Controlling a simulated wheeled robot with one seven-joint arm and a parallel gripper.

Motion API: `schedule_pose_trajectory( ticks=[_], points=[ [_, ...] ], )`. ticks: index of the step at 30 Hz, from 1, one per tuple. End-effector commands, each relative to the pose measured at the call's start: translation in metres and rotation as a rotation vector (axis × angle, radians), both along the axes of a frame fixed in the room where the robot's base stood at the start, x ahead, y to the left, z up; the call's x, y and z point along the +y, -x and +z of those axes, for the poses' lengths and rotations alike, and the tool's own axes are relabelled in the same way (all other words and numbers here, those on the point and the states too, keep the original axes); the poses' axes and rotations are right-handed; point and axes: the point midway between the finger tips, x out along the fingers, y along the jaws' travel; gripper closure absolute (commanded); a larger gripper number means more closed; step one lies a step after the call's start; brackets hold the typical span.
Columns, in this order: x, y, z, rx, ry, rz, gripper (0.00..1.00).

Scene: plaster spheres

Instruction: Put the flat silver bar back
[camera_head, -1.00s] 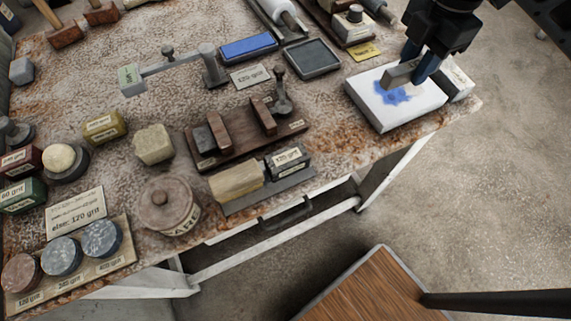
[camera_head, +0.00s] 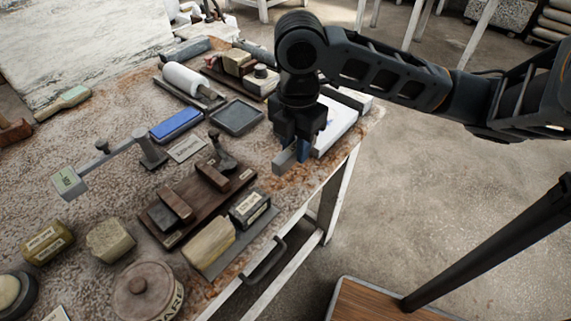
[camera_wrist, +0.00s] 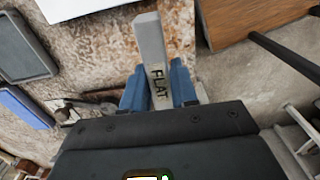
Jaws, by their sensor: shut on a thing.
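My gripper (camera_head: 303,153) is shut on the flat silver bar (camera_head: 284,161), a grey block with "FLAT" lettered on it in the wrist view (camera_wrist: 151,42). The blue fingers clasp it from both sides, and one end sticks out past them. The bar is over the table's front right edge, just left of the white slab (camera_head: 338,122); its height above the table is hard to judge. A dark wooden rack (camera_head: 237,181) lies to the left, with several blocks and a small upright-handled tool on it.
A yellowish block and a dark labelled box (camera_head: 250,207) sit on a grey tray at the front edge. A dark shallow tray (camera_head: 237,117), a blue stone (camera_head: 176,123) and a lidded jar (camera_head: 146,290) are nearby. Rusty table surface is bare right of the rack.

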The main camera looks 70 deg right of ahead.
Motion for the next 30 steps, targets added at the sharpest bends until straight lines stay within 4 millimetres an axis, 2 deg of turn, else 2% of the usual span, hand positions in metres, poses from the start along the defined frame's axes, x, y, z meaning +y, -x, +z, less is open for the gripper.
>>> schedule_pose_trajectory(
  ticks=[3, 6, 11, 18, 29, 30],
  points=[
    [0.013, -0.008, -0.008, 0.001, -0.001, 0.000, 1.00],
    [0.018, -0.011, -0.012, 0.000, 0.000, -0.001, 1.00],
    [0.019, -0.012, -0.022, 0.002, -0.001, -0.004, 1.00],
    [0.019, -0.012, -0.052, 0.002, -0.001, -0.003, 1.00],
    [0.019, -0.012, -0.058, 0.000, 0.001, -0.001, 1.00],
    [0.019, -0.012, -0.058, 0.001, 0.001, -0.001, 0.71]
  ],
)
